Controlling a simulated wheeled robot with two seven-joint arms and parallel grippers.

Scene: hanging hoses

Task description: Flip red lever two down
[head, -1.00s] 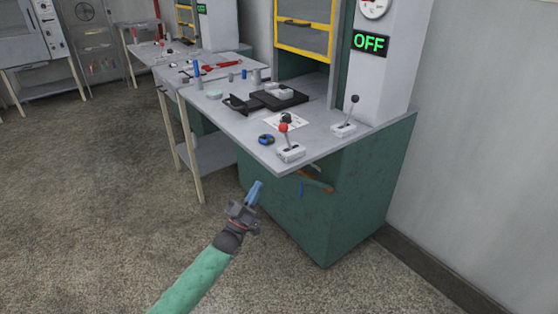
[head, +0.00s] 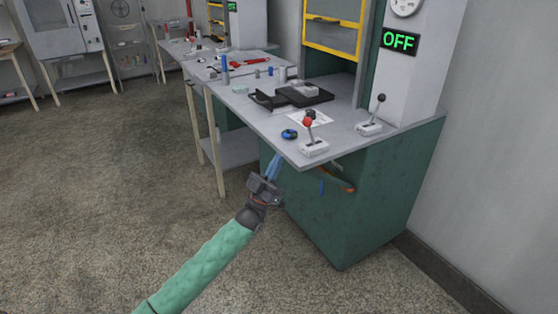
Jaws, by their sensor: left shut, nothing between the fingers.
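A lever with a red knob (head: 308,123) stands on a white base (head: 314,148) near the front corner of the grey bench top. Its shaft points up, tilted slightly left. A second lever with a black knob (head: 381,98) stands on its own white base (head: 369,129) farther right. My left gripper (head: 275,164) is shut and empty, with blue fingers. In the picture it is below and left of the red-knobbed lever, in front of the bench edge and apart from the lever. My right gripper is not in view.
The bench top (head: 262,116) bears a black tray (head: 305,95), a blue ring (head: 289,134) and a paper sheet. A green cabinet (head: 365,205) is under it. A sign (head: 400,41) reads OFF. The floor at left is clear.

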